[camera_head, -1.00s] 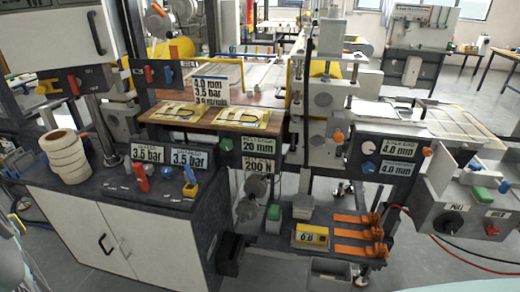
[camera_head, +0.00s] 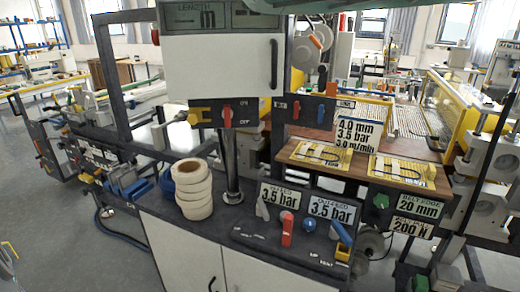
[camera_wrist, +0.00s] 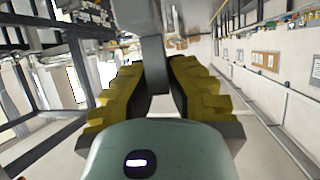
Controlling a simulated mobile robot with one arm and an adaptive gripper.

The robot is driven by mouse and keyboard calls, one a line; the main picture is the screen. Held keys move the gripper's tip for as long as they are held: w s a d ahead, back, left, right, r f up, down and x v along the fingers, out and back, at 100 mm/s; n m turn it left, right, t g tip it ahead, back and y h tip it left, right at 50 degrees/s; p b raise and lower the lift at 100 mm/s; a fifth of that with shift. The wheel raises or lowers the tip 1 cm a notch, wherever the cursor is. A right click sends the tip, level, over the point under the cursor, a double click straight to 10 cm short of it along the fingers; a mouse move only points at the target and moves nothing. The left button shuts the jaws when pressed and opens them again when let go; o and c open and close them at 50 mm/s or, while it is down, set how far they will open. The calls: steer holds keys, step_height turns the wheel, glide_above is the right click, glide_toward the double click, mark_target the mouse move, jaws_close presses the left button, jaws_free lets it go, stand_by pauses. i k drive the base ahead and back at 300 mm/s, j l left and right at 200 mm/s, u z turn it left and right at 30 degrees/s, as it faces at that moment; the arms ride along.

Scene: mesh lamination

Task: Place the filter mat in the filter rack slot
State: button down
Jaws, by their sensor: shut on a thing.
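My gripper (camera_wrist: 158,108) shows in the wrist view, with yellow ribbed fingers closed on a grey piece (camera_wrist: 152,55). The piece is broad at the top of the picture and narrows down to between the fingers. It may be the filter mat, but its full shape is cut off by the frame. The gripper is not seen in the head view. I cannot pick out the filter rack or its slot in either view.
A dark bench (camera_head: 150,200) carries a stack of cream rolls (camera_head: 194,192), a post (camera_head: 230,165) and pressure labels. A white control box (camera_head: 222,68) hangs above it. A wooden shelf (camera_head: 360,165) is at the right. Open floor (camera_head: 50,240) lies at the left.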

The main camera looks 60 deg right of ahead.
mark_target(142, 194)
steer(key=i+z, duration=0.15)
steer(key=i, duration=0.4)
steer(key=i+j+z, duration=0.1)
steer(key=i, duration=0.4)
steer(key=i+j+z, duration=0.15)
steer(key=i+j, duration=0.15)
steer(key=i, duration=0.25)
steer(key=i+j+z, duration=0.2)
steer(key=i+z, duration=0.2)
steer(key=i+j+z, duration=0.3)
steer(key=z, duration=0.15)
steer(key=i+j+z, duration=0.5)
steer(key=j+z, duration=0.35)
